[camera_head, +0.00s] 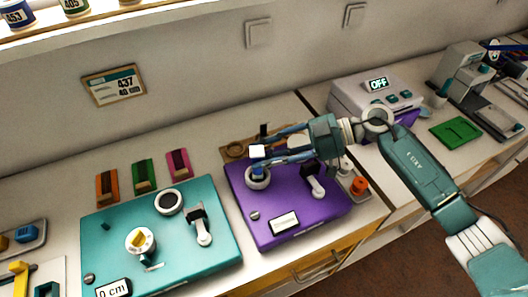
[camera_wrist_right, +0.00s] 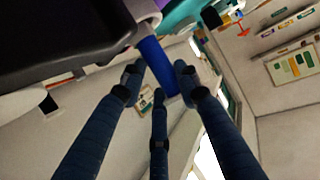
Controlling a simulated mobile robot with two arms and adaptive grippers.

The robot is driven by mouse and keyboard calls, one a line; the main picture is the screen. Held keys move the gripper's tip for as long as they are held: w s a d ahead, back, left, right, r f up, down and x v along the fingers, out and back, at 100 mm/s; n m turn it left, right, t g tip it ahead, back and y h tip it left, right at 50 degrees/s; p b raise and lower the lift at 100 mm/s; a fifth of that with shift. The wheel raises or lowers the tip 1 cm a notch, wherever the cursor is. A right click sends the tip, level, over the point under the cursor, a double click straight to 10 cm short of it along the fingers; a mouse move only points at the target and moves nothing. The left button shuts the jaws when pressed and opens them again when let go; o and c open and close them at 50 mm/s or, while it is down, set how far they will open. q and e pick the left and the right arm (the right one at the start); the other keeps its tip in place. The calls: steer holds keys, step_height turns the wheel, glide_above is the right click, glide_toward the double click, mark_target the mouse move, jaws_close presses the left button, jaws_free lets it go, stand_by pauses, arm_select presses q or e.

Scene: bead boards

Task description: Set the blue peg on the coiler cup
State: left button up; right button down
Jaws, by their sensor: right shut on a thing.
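The blue peg (camera_head: 257,164) is upright, with a pale top end, in the fingers of my right gripper (camera_head: 262,155). In the right wrist view the blue peg (camera_wrist_right: 156,64) lies between the fingers of my right gripper (camera_wrist_right: 158,82). The cup (camera_head: 257,181), a white ring with a dark inside on the purple board (camera_head: 276,238), is directly under the peg. In the wrist view the peg's far end meets a pale rim (camera_wrist_right: 146,27). I cannot tell how far it is inside the cup. My left gripper is not in view.
A teal board (camera_head: 110,225) with a dial, a ring and a lever stands left of the purple board. Orange, green and magenta blocks (camera_head: 143,173) lie behind it. A lever (camera_head: 313,184) stands right of the cup. A white box reading OFF (camera_head: 350,95) is at back right.

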steer(key=shift+f+p, duration=0.15)
steer(key=shift+p, duration=0.25)
steer(key=c, duration=1.2)
jaws_free()
steer(key=v, duration=1.2)
steer(key=shift+f, duration=0.15)
